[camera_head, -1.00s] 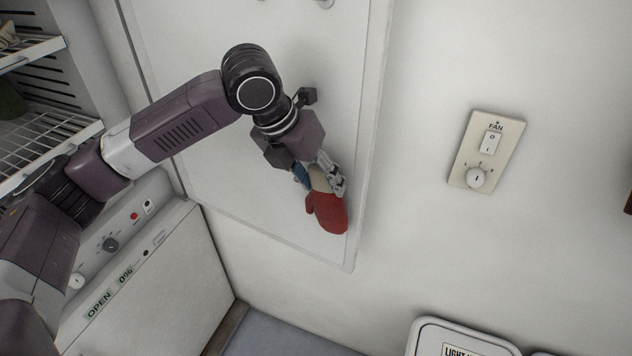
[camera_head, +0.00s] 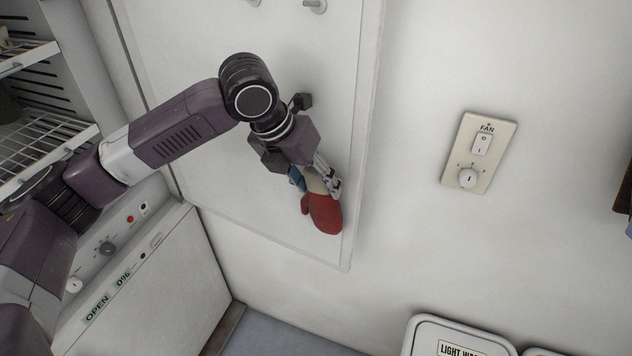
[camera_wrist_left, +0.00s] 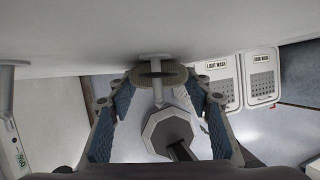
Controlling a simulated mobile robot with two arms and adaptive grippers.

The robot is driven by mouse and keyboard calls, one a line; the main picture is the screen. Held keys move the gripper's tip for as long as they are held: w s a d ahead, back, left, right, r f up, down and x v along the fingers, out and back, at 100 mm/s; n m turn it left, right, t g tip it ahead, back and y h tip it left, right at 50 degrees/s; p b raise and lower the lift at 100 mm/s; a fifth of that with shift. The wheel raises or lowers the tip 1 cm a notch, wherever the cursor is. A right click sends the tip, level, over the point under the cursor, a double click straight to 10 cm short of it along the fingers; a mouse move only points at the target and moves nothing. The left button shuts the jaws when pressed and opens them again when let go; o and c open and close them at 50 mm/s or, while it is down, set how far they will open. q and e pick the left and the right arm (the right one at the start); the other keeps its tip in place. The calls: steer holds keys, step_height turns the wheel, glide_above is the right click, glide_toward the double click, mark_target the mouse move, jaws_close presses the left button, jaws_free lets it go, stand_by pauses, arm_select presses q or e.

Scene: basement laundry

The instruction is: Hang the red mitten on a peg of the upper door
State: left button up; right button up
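My left gripper (camera_head: 325,181) is shut on the pale cuff of the red mitten (camera_head: 323,214). The mitten hangs thumb-left, close in front of the lower right part of the white upper door (camera_head: 225,190). In the left wrist view the cuff shows as a flattened ring (camera_wrist_left: 175,76) between my blue-padded fingers. A pale peg (camera_wrist_left: 155,59) comes from the door there and overlaps the ring; I cannot tell whether it is inside the cuff. Another peg (camera_wrist_left: 6,75) is at the left edge. Higher on the door, a metal peg (camera_head: 316,5) shows. My right gripper is not in view.
A fan switch plate (camera_head: 480,152) is on the wall to the right. Lidded bins (camera_head: 455,335) stand below it. A white appliance (camera_head: 165,280) with an OPEN label is at lower left, and wire shelves (camera_head: 45,155) are at far left.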

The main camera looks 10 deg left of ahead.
arm_select(q)
steer(key=o, duration=0.4)
steer(key=shift+c, duration=0.2)
